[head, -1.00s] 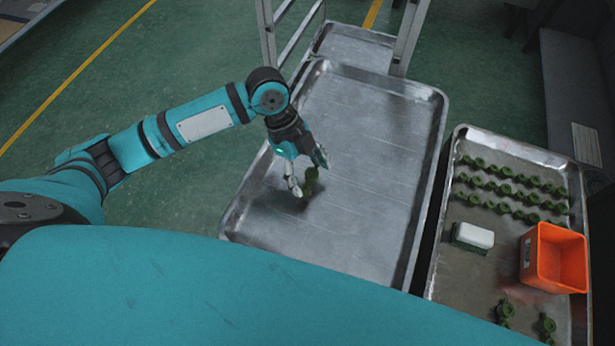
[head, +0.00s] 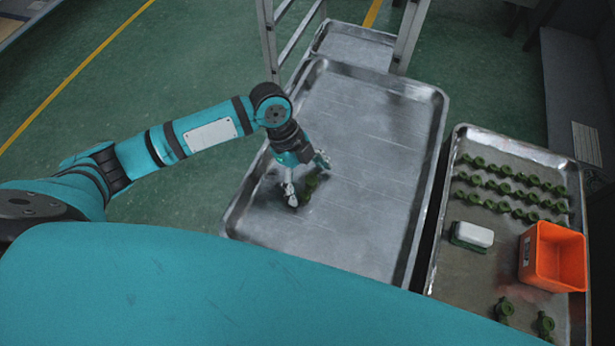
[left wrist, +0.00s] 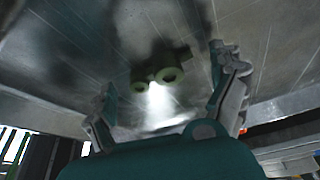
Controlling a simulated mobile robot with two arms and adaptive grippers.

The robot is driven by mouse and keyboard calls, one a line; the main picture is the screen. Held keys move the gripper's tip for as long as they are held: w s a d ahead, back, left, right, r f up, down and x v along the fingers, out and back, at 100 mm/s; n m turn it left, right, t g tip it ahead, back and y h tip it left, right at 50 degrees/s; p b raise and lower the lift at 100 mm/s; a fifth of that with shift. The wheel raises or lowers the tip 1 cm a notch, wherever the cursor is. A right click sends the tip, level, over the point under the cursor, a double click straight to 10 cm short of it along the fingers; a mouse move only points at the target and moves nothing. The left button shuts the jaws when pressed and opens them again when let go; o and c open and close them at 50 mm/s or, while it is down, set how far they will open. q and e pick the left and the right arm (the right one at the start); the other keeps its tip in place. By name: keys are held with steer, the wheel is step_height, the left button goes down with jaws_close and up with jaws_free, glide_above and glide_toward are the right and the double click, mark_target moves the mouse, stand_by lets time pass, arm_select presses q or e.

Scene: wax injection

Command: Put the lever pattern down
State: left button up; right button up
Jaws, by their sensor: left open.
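The green lever pattern (head: 306,189) lies on the large metal tray (head: 375,185), close under my left gripper. My left gripper (head: 307,182) is open above the tray, its fingers on either side of the pattern. In the left wrist view the lever pattern (left wrist: 158,78) shows two round ends with holes and lies between and beyond the spread fingertips (left wrist: 163,72), apart from both. In the head view the gripper hides part of the pattern. My right gripper is not in view.
A second tray (head: 440,268) at the right holds rows of green patterns (head: 512,186), a white block on a green base (head: 472,236) and an orange bin (head: 553,257). A metal rack (head: 290,45) stands at the back. Most of the large tray is bare.

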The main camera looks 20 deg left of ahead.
arm_select(q)
steer(key=v, duration=1.2)
steer(key=shift+b, duration=0.3)
